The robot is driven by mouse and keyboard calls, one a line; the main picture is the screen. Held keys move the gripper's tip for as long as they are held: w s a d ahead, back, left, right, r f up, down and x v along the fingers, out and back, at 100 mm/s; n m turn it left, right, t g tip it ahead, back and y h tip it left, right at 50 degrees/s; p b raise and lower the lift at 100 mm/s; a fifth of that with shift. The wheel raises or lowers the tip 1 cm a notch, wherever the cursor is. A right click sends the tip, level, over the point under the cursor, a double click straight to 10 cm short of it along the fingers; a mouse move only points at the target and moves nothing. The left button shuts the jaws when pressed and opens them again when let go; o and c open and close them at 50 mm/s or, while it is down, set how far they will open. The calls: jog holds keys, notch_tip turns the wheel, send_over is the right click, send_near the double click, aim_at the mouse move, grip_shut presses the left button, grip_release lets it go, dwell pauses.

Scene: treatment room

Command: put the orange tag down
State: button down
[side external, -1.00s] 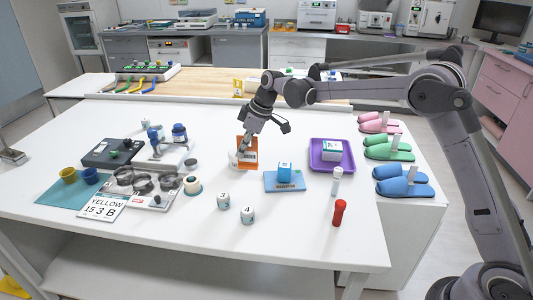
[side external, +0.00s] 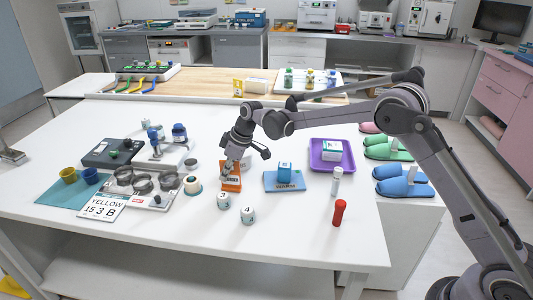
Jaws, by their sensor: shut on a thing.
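The orange tag (side external: 232,184) with a pale label strip is at the middle of the white table, just behind the numbered white cups. My gripper (side external: 228,173) comes down over its left part and is shut on it. The tag looks tilted back. I cannot tell whether its lower edge touches the table. The fingers hide part of its left side.
White cups marked 3 (side external: 223,201) and 4 (side external: 248,215) stand just in front. A blue tray (side external: 297,187) holds a blue box, right; a purple tray (side external: 347,167) lies beyond. A cream-topped jar (side external: 192,185) stands left. Clear table lies front left of the red tube (side external: 339,212).

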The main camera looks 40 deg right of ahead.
jog(key=shift+f, duration=0.15)
jog(key=c, duration=1.5)
grip_release()
jog(key=s+d+r+m, duration=0.1)
jog(key=s+d+r, duration=0.2)
jog(key=s+r, duration=0.35)
jog(key=s+d+r+m, duration=0.1)
jog(key=s+d+r, duration=0.25)
jog(key=r, duration=0.65)
jog(key=s+d+f+m+t+h, duration=0.1)
jog(key=s+d+f+m+t, duration=0.1)
jog(key=s, duration=1.1)
jog(key=s+d+f+m+t+h, duration=0.1)
jog(key=s+d+m, duration=0.4)
jog(key=s, duration=0.8)
jog(key=shift+f+t+h, duration=0.4)
jog(key=shift+f+h, duration=0.2)
